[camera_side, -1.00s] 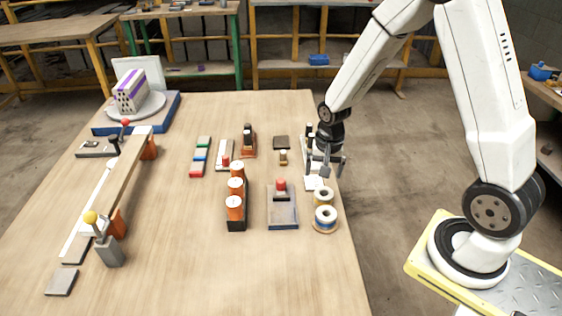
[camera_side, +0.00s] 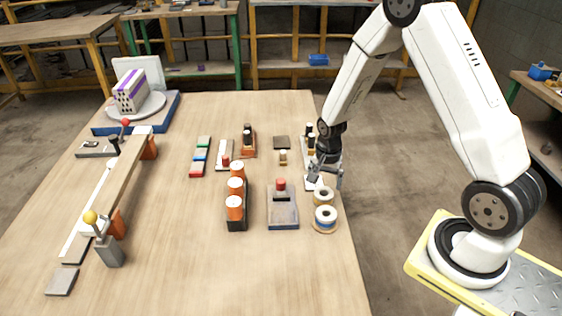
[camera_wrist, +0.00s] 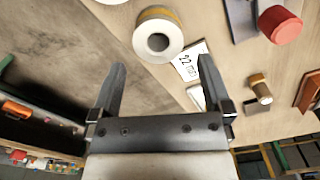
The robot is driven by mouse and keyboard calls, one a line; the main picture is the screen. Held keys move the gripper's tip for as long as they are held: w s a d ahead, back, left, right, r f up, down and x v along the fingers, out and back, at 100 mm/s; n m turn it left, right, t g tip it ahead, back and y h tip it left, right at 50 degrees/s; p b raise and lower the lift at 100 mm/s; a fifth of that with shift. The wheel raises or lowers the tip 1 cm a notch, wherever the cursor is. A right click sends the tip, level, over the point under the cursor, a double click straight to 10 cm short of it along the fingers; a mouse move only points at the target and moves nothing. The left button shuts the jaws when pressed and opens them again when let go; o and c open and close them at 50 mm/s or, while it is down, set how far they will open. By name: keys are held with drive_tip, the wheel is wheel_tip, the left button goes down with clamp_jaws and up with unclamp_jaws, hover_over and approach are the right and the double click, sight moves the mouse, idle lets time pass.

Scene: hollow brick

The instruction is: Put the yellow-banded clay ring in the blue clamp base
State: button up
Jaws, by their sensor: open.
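A pale ring with a yellow band (camera_side: 323,195) lies flat near the table's right edge. In the wrist view this ring (camera_wrist: 158,36) is ahead of the fingers, between them in the picture, with its dark hole visible. My gripper (camera_side: 327,181) is open, just behind the ring in the side view and apart from it. Its two empty fingers also show in the wrist view (camera_wrist: 162,70). No part is clearly a blue clamp base; a blue-edged grey plate with a red knob (camera_side: 282,213) stands left of the rings, and I cannot tell whether it is that base.
A blue-banded ring (camera_side: 325,215) is close in front of the yellow-banded one. Orange spools (camera_side: 235,208) stand in a dark holder further left. A white printed card (camera_wrist: 188,62) lies beside the ring. A striped hollow brick (camera_side: 130,92) rests on a turntable at back left.

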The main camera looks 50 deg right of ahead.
sight(324, 192)
drive_tip(key=shift+f, duration=0.15)
drive_tip(key=shift+s+f, duration=0.1)
drive_tip(key=shift+f, duration=2.45)
drive_tip(key=c, duration=1.3)
drive_tip(key=shift+r, duration=0.1)
